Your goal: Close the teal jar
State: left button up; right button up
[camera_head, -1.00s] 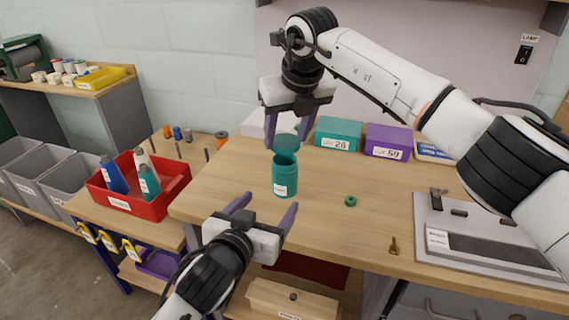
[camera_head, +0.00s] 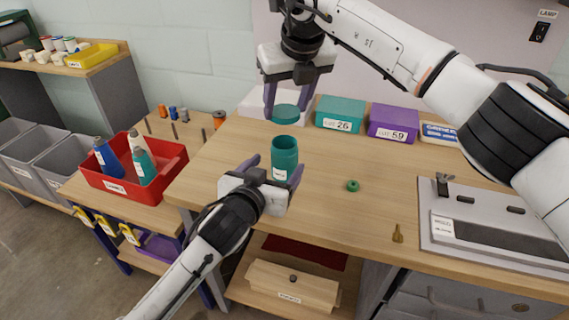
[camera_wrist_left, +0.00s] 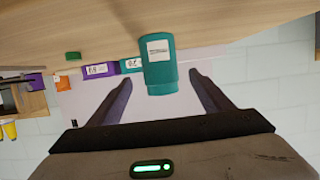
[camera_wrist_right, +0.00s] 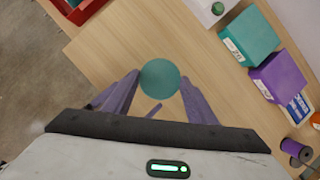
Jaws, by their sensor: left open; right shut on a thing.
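The teal jar (camera_head: 285,160) stands upright on the wooden table, its top uncovered. My right gripper (camera_head: 287,108) is shut on the round teal lid (camera_head: 286,114) and holds it above the jar with a gap between them. The lid also shows between the fingers in the right wrist view (camera_wrist_right: 160,78). My left gripper (camera_head: 274,172) is open low at the jar's near side. In the left wrist view the jar (camera_wrist_left: 159,62) lies between and just beyond its spread fingers (camera_wrist_left: 162,85); I cannot tell whether they touch it.
A teal box (camera_head: 340,114) and a purple box (camera_head: 393,122) stand behind.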

aim_at(285, 156)
pick_arm(q)
jog(key=x, duration=0.7)
jog(key=shift+w, duration=0.1)
jog(key=shift+c, duration=0.3)
jog(key=c, duration=1.5)
pick_arm(e)
jog(key=shift+f, duration=2.45)
